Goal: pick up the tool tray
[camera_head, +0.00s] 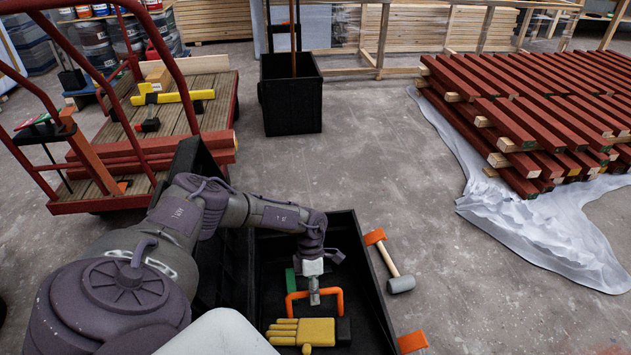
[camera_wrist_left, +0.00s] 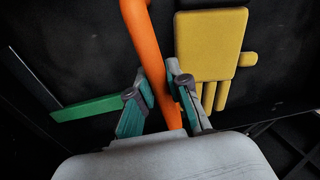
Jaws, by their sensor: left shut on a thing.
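The tool tray's orange arched handle (camera_head: 341,301) stands up inside an open black toolbox (camera_head: 359,245) on the floor; it also shows in the left wrist view (camera_wrist_left: 143,42). The dark tray is hard to tell apart from the dark box inside. My left gripper (camera_head: 314,297) reaches down into the box. In the left wrist view, its fingers (camera_wrist_left: 160,97) are shut on the orange handle, one on each side. A yellow glove (camera_head: 304,332) and a green item (camera_head: 290,280) lie beside the handle. My right gripper is out of view.
A red cart (camera_head: 221,105) stands back left, a black bin (camera_head: 292,112) behind. Red battens (camera_head: 520,110) on white sheeting lie right. The floor between is clear.

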